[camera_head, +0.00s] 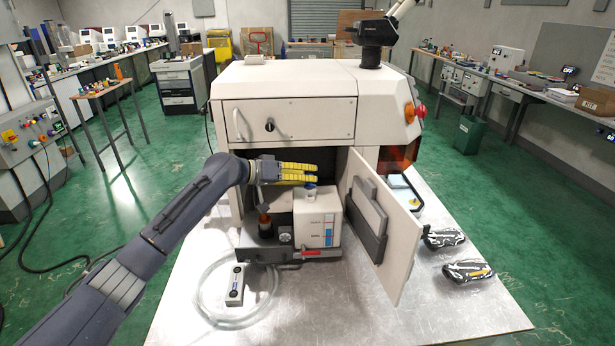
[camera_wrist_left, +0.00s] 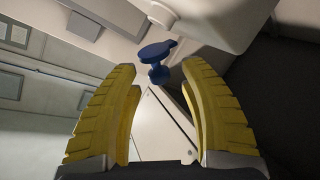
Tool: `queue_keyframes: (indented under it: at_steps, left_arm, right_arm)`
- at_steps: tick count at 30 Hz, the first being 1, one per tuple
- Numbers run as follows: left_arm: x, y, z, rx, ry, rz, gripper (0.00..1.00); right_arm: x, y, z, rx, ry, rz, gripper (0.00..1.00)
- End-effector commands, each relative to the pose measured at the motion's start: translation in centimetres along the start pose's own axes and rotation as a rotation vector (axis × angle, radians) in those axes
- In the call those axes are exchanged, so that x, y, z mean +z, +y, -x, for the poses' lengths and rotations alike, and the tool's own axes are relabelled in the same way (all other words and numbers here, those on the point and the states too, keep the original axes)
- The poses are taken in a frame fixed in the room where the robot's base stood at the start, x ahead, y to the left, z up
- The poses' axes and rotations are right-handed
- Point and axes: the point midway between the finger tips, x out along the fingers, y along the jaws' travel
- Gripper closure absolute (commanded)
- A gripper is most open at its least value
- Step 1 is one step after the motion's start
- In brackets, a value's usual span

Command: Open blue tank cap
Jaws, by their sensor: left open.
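My right gripper is not in view.
The machine's door (camera_head: 385,230) stands open on the right of the bay. A clear hose coil (camera_head: 212,312) and a small control box (camera_head: 236,285) lie on the metal table (camera_head: 400,325) in front.

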Motion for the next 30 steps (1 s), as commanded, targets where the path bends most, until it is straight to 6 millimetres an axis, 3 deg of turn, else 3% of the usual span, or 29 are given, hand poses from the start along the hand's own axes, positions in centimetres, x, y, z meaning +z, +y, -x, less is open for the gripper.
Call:
queue_keyframes:
  at_steps: [16, 27, 30]
  left_arm:
    - [-0.02, 0.01, -0.93, 0.000, 0.000, -0.001, 0.57]
    - [-0.02, 0.01, -0.91, 0.000, 0.000, -0.001, 0.99]
    - [-0.03, 0.01, -0.91, 0.000, 0.000, -0.001, 1.00]
  right_arm:
    - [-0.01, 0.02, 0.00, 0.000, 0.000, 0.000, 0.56]
    - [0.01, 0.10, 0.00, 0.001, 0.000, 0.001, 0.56]
    - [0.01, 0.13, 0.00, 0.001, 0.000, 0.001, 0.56]
